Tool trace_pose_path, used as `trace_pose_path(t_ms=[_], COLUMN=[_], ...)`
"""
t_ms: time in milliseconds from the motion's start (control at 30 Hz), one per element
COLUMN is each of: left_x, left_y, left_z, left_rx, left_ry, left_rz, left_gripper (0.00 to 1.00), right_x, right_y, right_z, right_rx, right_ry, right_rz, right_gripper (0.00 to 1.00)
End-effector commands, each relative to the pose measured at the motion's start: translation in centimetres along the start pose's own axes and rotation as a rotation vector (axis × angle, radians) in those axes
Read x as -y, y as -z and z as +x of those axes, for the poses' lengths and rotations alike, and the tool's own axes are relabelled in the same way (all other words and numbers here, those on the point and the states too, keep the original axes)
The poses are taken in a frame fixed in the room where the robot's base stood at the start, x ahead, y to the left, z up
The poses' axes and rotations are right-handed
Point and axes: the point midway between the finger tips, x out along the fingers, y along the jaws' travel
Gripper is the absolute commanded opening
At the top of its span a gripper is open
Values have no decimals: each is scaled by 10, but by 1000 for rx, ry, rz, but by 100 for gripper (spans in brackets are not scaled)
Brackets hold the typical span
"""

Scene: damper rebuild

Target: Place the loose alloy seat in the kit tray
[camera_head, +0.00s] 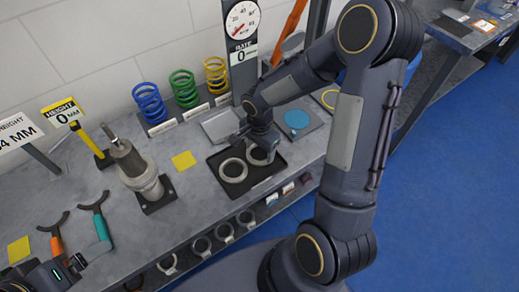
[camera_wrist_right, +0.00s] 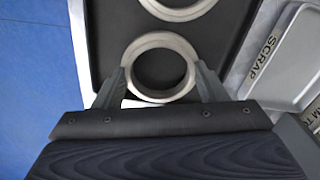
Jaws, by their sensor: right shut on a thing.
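The kit tray (camera_head: 214,158) is a dark, shallow tray on the bench, also in the right wrist view (camera_wrist_right: 103,36). The alloy seat (camera_wrist_right: 124,75) is a pale metal ring; in the head view (camera_head: 257,153) it is partly hidden by my right gripper. My right gripper (camera_wrist_right: 160,82) has its fingers shut on the ring's opposite sides. The ring is over or in the tray; whether it touches the floor I cannot tell. A second similar ring (camera_head: 233,180) lies in the tray beside it. My left gripper (camera_head: 76,263) is partly in view at bottom left, its jaws unclear.
A grey SCRAP tray (camera_wrist_right: 287,60) is right of the kit tray in the wrist view. Blue, green and yellow springs (camera_head: 184,88) stand behind. A damper body (camera_head: 138,170) stands upright on the left. Several rings (camera_head: 224,231) hang along the bench's front edge.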

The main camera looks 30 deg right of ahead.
Motion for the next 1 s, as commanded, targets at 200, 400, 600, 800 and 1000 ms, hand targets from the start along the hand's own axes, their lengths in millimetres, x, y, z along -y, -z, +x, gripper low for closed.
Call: trace_pose_path(t_ms=[200, 400, 600, 800, 1000], left_x=[0, 2, 2, 2, 0], left_y=[0, -2, -2, -2, 0], left_z=[0, 4, 3, 3, -1], left_rx=[0, 0, 0, 0, 0], left_ry=[0, 0, 0, 0, 0], left_rz=[0, 0, 0, 0, 0], left_gripper=[91, 91, 91, 91, 91], right_x=[0, 0, 0, 0, 1], right_y=[0, 0, 0, 0, 0], right_z=[7, 11, 9, 9, 1], right_rx=[-1, -1, 0, 0, -1], right_ry=[2, 1, 1, 1, 3], right_rz=[1, 1, 1, 1, 1], right_gripper=[34, 34, 87, 87, 87])
